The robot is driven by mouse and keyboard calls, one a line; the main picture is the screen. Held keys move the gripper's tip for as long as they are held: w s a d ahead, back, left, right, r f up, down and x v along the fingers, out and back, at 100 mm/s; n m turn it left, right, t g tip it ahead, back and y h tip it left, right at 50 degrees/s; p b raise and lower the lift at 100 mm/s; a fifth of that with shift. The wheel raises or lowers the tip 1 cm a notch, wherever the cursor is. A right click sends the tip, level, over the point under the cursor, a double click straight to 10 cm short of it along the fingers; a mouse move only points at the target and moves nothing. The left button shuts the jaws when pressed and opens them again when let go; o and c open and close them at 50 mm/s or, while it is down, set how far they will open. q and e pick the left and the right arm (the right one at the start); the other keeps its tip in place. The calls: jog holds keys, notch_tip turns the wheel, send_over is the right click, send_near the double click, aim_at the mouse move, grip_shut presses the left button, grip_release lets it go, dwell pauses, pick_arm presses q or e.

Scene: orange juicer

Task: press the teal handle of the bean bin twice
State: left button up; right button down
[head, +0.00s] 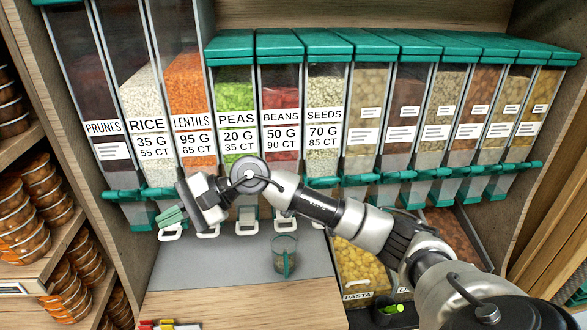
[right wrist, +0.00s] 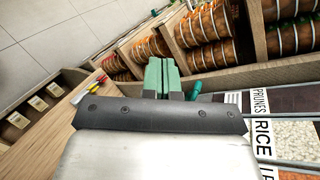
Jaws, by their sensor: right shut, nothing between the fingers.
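The bean bin (head: 281,95) is a clear dispenser of red beans with a teal lid, labelled BEANS, in the row of bins in the head view. Its teal handle is hidden behind my right arm. My right gripper (head: 171,217) is shut and empty in front of the lower rice and lentils bins, to the left of the bean bin. Its green fingers (right wrist: 160,76) are together in the right wrist view, pointing toward the jar shelves. My left gripper is not in view.
A clear cup (head: 284,257) with a teal handle stands on the grey mat (head: 215,268) below the bins. The peas bin (head: 236,92) and seeds bin (head: 325,95) flank the bean bin. Shelves of jars (head: 40,205) stand at left, a pasta box (head: 358,265) at right.

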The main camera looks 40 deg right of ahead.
jog(key=d+r+n+g+h, duration=0.1)
jog(key=d+h, duration=0.6)
jog(key=d, duration=0.7)
jog(key=w+d+r+n+g+h, duration=0.1)
jog(key=d+r+n+h, duration=0.3)
jog(key=d, duration=1.1)
jog(key=r+h, duration=0.1)
jog(key=h, duration=0.2)
jog(key=shift+d+r+h, duration=0.15)
jog(key=shift+d+h, duration=0.05)
jog(key=shift+h, duration=0.2)
jog(key=shift+w, duration=0.1)
jog(key=p, duration=0.3)
send_near(294, 169)
jog(key=f, duration=0.1)
jog(key=s+a+f, duration=0.1)
jog(key=f, duration=0.1)
jog(key=s+a+f, duration=0.1)
jog(key=f, duration=0.1)
jog(key=shift+s+a, duration=0.2)
jog(key=shift+w+f, duration=0.1)
jog(key=shift+f, duration=0.5)
